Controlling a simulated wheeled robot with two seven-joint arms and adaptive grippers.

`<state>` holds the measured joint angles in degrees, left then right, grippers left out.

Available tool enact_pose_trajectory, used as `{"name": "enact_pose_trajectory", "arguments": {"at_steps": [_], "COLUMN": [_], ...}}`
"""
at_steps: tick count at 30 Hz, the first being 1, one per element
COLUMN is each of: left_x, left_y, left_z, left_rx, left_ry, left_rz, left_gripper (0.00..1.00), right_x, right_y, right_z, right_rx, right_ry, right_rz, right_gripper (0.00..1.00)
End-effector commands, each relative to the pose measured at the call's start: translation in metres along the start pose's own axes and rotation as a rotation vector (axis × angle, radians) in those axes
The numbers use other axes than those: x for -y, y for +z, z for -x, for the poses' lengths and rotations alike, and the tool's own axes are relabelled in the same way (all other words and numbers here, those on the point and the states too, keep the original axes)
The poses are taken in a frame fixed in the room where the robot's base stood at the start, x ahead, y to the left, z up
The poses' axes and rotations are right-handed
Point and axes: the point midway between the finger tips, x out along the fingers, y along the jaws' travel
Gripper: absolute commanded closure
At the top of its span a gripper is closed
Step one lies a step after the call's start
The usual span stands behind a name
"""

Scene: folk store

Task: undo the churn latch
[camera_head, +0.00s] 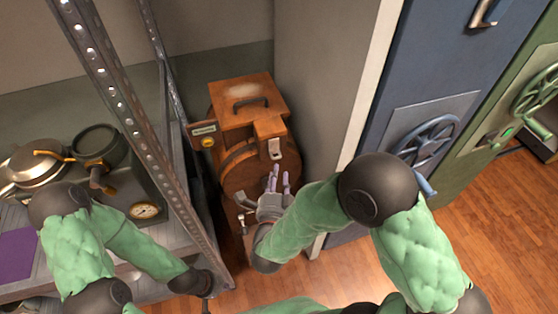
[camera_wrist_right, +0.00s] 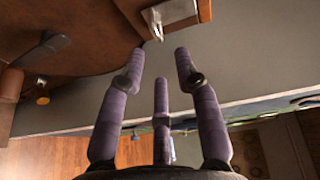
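The wooden churn (camera_head: 245,150) stands in the corner beside the shelf, with a black handle on its lid. A small metal latch (camera_head: 275,148) sits on a wooden block at its front. It also shows as a bright metal piece (camera_wrist_right: 156,24) at the top of the right wrist view. Whether it is fastened is too small to tell. My right gripper (camera_head: 277,178) is just below the latch, its purple fingers pointing up at it. In the wrist view the fingers (camera_wrist_right: 160,75) are spread, empty and apart from the latch. My left gripper (camera_head: 206,284) is low by the shelf post, its fingers not clear.
A metal shelf (camera_head: 130,110) with pots (camera_head: 97,143) and a dial gauge (camera_head: 144,210) stands left of the churn. A grey wall panel and a blue door with a handwheel (camera_head: 425,140) are at right. Wooden floor (camera_head: 360,270) is open in front.

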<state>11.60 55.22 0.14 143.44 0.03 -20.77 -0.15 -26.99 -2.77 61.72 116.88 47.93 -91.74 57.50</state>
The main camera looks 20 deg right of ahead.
Motion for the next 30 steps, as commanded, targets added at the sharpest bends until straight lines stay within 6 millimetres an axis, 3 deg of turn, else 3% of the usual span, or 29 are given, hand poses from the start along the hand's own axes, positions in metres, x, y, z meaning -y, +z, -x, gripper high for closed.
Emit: {"name": "enact_pose_trajectory", "arguments": {"at_steps": [3,10,16,24,28,30], "left_x": [0.002,0.004,0.005,0.005,0.005,0.005], "left_y": [0.0,-0.001,-0.001,-0.001,-0.001,-0.001], "left_z": [-0.006,-0.012,-0.013,-0.013,-0.013,-0.013], "left_rx": [0.0,0.0,0.0,-0.001,-0.001,-0.001], "left_ry": [0.0,0.0,0.0,0.0,0.0,0.0], "left_rz": [0.0,0.0,0.0,0.0,0.0,0.0], "left_gripper": [1.0,1.0,1.0,1.0,1.0,1.0], "right_x": [-0.003,-0.002,-0.001,-0.001,-0.001,0.0], "right_y": [-0.001,-0.001,0.0,0.0,0.0,0.0], "right_z": [-0.023,-0.054,-0.066,-0.067,-0.067,-0.067], "right_rx": [-0.005,-0.002,0.0,0.001,0.001,0.001], "right_ry": [0.001,0.002,0.002,0.001,0.001,0.001], "right_rz": [0.0,0.001,0.003,0.003,0.003,0.002], "right_gripper": [0.67,0.67,0.67,0.67,1.0,1.0]}}
